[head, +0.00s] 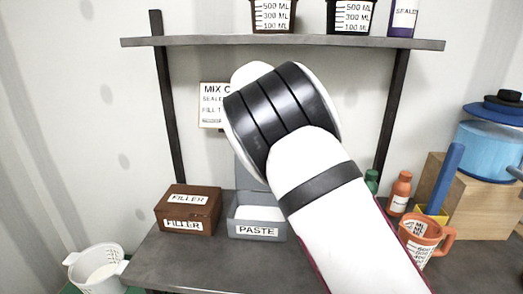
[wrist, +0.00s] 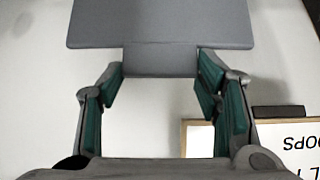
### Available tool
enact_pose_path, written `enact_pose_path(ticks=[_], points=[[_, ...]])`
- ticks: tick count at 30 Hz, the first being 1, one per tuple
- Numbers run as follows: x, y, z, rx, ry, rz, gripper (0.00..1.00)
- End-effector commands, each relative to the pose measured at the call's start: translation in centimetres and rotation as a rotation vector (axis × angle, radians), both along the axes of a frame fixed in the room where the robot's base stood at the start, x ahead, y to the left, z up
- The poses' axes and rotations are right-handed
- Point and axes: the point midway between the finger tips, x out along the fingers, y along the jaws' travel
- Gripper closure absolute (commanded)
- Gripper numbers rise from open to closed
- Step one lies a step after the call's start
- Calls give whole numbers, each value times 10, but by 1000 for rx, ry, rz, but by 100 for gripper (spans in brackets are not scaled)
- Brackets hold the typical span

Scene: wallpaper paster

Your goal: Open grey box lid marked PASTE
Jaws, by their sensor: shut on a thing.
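The grey box marked PASTE (head: 257,230) stands on the bench in the head view, and white paste shows inside it. Its grey lid (head: 246,172) is raised upright at the back of the box, partly hidden by my arm. In the wrist view the lid (wrist: 160,22) is a wide grey plate with a narrower tab (wrist: 160,60). My gripper (wrist: 162,76) has its green-padded fingers on both sides of this tab and is shut on it. The gripper is hidden behind my arm in the head view.
A brown FILLER box (head: 188,211) stands just left of the grey box. Bottles (head: 401,193) and an orange mug (head: 424,240) stand to the right of my arm. A shelf (head: 280,42) with measuring cups runs above. A mix card (head: 211,105) hangs on the wall behind.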

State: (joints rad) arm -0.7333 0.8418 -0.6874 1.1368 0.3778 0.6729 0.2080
Motion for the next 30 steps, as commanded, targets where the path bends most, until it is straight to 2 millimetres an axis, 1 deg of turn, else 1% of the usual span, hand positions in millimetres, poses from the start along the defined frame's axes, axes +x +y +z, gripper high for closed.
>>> enact_pose_path(ticks=[1,4,18,19,21,30], points=[[6,-1,4,1,-16,1,92],[9,-1,5,2,-16,0,92],[11,-1,7,2,-19,2,92],[11,-1,8,2,-19,2,35],[10,-1,7,2,-18,2,22],[9,0,3,1,-9,1,22]])
